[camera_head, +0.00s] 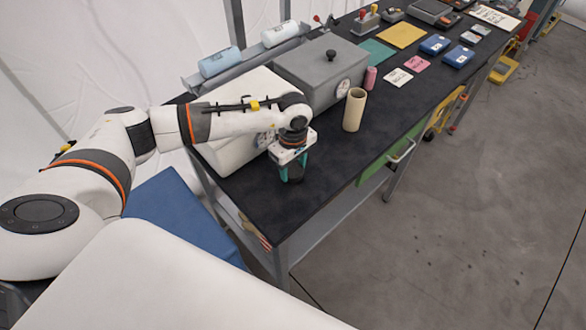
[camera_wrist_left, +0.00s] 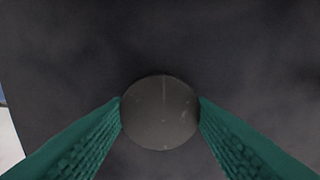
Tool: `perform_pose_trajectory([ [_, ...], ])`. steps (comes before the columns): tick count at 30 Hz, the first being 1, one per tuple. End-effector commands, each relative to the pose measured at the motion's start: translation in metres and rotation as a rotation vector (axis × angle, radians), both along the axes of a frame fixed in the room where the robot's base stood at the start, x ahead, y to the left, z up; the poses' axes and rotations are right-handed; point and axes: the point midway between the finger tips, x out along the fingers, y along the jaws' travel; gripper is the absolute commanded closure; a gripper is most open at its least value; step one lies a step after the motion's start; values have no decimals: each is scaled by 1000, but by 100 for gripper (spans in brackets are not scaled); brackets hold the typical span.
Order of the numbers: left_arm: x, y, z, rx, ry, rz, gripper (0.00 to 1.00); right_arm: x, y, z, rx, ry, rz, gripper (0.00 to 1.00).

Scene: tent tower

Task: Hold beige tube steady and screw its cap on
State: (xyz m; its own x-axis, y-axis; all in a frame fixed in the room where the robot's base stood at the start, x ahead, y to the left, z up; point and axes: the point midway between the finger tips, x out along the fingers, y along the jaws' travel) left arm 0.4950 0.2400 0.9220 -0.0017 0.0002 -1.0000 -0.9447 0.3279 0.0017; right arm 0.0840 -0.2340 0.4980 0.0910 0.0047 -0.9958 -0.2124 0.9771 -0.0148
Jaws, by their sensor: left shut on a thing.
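The beige tube (camera_head: 354,110) stands upright on the black table, to the right of my left gripper and apart from it. Its top end looks open. My left gripper (camera_head: 293,175) points down over the near part of the table. Its two green ridged fingers are shut on a dark grey round disc, which looks like the cap. The cap (camera_wrist_left: 160,113) shows face-on between the fingers in the left wrist view. In the head view the cap is small and dark, so its height above the table is hard to tell. My right gripper is in neither view.
A grey box (camera_head: 322,72) with a knob on its lid stands behind the tube. A pink cylinder (camera_head: 370,78) is beside it. A white box (camera_head: 225,150) is left of my gripper. Cards lie farther along the table.

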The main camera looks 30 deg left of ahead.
Motion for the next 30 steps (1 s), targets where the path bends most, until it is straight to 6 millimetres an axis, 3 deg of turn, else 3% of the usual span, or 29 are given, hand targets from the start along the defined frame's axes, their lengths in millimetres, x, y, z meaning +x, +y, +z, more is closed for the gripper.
perform_pose_trajectory([
  [9, 1, 0, 60, -1, -7, -1, 75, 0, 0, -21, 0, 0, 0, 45],
  [15, 0, 0, 86, 0, -3, -1, 75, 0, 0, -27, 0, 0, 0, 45],
  [30, -2, -1, 92, -1, -2, -25, 75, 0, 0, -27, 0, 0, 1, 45],
])
